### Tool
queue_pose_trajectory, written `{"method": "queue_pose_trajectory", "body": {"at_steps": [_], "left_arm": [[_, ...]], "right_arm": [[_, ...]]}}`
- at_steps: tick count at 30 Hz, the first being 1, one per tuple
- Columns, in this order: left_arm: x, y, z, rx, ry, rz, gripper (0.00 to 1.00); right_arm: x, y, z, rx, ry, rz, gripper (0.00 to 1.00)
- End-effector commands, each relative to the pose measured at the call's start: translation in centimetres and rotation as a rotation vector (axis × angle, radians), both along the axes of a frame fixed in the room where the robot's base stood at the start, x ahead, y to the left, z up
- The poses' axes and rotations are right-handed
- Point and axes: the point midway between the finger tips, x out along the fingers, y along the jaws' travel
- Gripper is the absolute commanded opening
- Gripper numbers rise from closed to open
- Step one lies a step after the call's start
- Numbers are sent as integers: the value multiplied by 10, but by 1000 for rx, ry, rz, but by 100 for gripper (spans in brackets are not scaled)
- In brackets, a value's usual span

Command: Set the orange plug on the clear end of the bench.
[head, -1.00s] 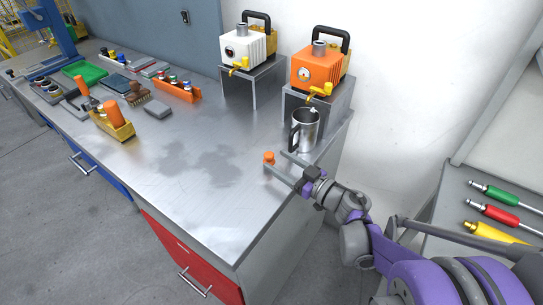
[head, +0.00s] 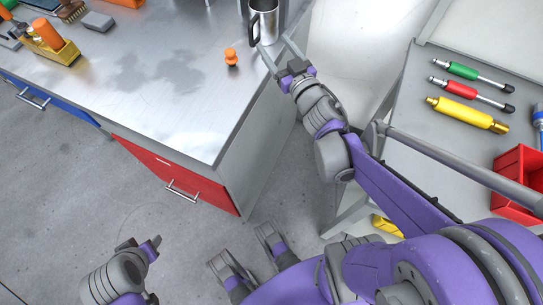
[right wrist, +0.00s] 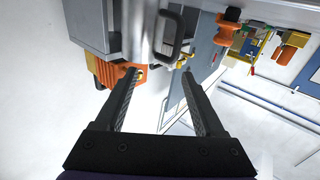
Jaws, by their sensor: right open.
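The orange plug (head: 231,57) stands upright on the metal bench top (head: 190,115), left of my right gripper (head: 272,42). In the right wrist view the plug (right wrist: 229,20) shows at the top, outside the fingers on the right. My right gripper is open and empty, apart from the plug. Its fingers point toward the base of the steel mug (head: 264,20); I cannot tell if they touch it. The near end of the bench is bare. My left gripper (head: 140,243) is low at the lower left, off the bench, and its jaws are unclear.
A yellow holder with an orange handle (head: 48,45) and a grey block (head: 97,21) sit at the back left. A side table (head: 400,110) at right holds green, red and yellow tools and a red bin (head: 515,180). An orange machine (right wrist: 103,70) shows in the right wrist view.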

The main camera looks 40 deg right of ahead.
Motion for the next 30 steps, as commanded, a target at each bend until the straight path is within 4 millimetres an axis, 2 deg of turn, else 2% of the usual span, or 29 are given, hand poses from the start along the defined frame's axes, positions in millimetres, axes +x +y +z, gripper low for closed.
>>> {"method": "queue_pose_trajectory", "body": {"at_steps": [3,5,8,12,15,18,21,30], "left_arm": [[0,0,0,0,0,0,50],[0,0,0,0,0,0,50],[0,0,0,0,0,0,50],[0,0,0,0,0,0,50],[0,0,0,0,0,0,50],[0,0,0,0,0,0,50],[0,0,0,0,0,0,50],[0,0,0,0,0,0,50]], "right_arm": [[-19,6,-28,42,186,-149,71],[-33,13,-48,63,303,-190,71],[-61,34,-84,90,511,-203,71],[-112,79,-130,116,819,-124,71],[-150,112,-152,121,1007,-26,71],[-177,135,-163,123,1123,58,71],[-189,145,-167,122,1175,98,71],[-191,145,-167,122,1183,102,71]]}}
